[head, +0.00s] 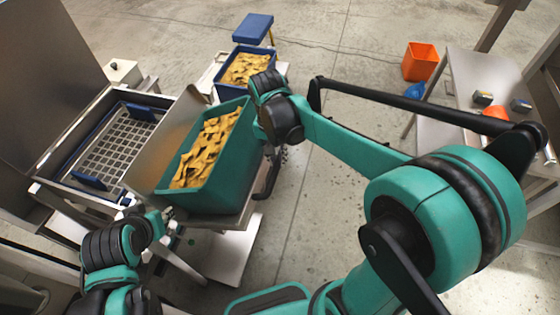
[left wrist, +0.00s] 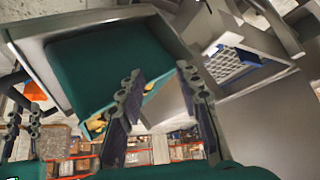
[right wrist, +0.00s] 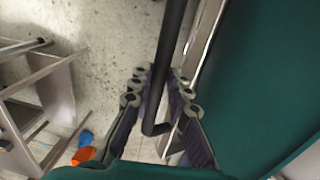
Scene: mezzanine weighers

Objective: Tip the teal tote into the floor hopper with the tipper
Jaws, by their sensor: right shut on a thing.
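The teal tote (head: 232,160), full of crumpled yellow-brown pieces, sits on the metal tipper cradle (head: 160,140), seemingly tilted. The floor hopper (head: 105,140) with its grid stands just left of it. My right gripper (right wrist: 160,85) is shut on the tipper's black handle bar (right wrist: 172,45), beside the tote's right side. The handle also shows in the head view (head: 268,178), where the right fingertips are hidden. My left gripper (left wrist: 160,72) is open and empty, near the tipper's front. The tote's teal wall (left wrist: 95,65) and hopper grid (left wrist: 232,65) show beyond its fingers.
A blue tote (head: 240,88) with similar pieces stands behind the tipper, near a blue-topped stool (head: 252,28). An orange bin (head: 420,61) stands beside the bench (head: 465,70) at right, which holds small items.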

